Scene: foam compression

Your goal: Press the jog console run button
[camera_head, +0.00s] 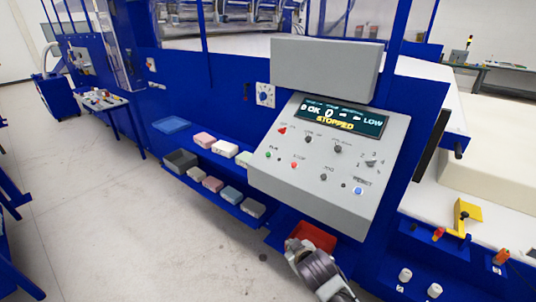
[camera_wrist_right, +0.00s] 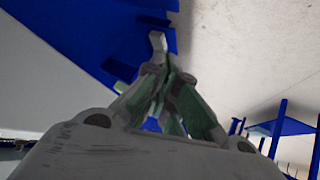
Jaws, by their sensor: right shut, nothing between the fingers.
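The jog console (camera_head: 327,160) is a grey sloped box with a screen (camera_head: 342,117) reading "STOPPED" in yellow. A small green button (camera_head: 268,155), which seems to be the run button, sits at the lower left of its face. A red button (camera_head: 294,165) is just right of it. My right arm (camera_head: 318,272) shows below the console at the bottom edge, apart from the buttons; its fingers are not clear there. In the right wrist view my right gripper (camera_wrist_right: 158,45) is shut and empty, with blue structure and grey floor beyond. My left gripper is not in view.
A blue button (camera_head: 358,191), a red switch (camera_head: 282,130) and several knobs share the console face. Blue shelves (camera_head: 205,170) with small bins and blocks lie left of it. A red tray (camera_head: 312,236) is under the console. Open floor (camera_head: 130,220) lies left.

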